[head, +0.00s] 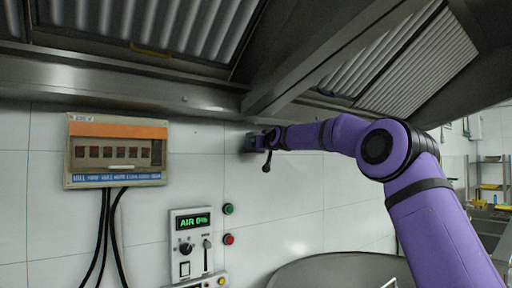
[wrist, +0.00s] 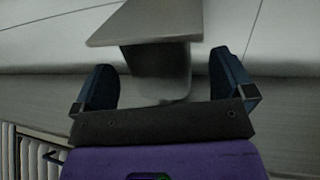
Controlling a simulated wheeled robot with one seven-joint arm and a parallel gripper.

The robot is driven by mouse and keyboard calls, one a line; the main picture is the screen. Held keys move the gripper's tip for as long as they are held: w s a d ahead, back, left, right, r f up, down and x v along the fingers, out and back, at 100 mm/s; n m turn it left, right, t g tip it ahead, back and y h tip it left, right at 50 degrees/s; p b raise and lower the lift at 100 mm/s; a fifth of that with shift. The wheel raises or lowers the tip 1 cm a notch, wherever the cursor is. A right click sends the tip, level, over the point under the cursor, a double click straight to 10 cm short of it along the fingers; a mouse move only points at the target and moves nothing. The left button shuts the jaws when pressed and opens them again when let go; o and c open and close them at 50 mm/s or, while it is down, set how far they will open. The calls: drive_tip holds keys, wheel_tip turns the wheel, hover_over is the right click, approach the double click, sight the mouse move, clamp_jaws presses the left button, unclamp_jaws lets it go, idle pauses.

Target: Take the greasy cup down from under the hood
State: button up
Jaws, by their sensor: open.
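My gripper (head: 262,139) is under the hood's lower edge, close to the tiled wall. In the wrist view my gripper (wrist: 162,62) is open, with one dark blue finger on each side of a smooth grey block-like body, which I take to be the greasy cup (wrist: 160,72). A wider grey plate or flange joins it at the top of that view. I see gaps between the cup and both fingers. In the head view a small dark grey shape, probably the cup (head: 249,142), shows just left of my gripper, partly hidden by it.
The steel hood (head: 150,75) with slatted filters spans the top, close above my arm. A switch box (head: 117,150) with cables hangs on the wall to the left. A control panel (head: 191,243) is below. A large grey round vessel (head: 340,270) stands at the bottom.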

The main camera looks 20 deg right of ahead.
drive_tip(key=shift+w+a, duration=0.2)
drive_tip(key=shift+w, duration=2.3)
drive_tip(key=shift+c, duration=0.2)
drive_tip(key=c, duration=0.9)
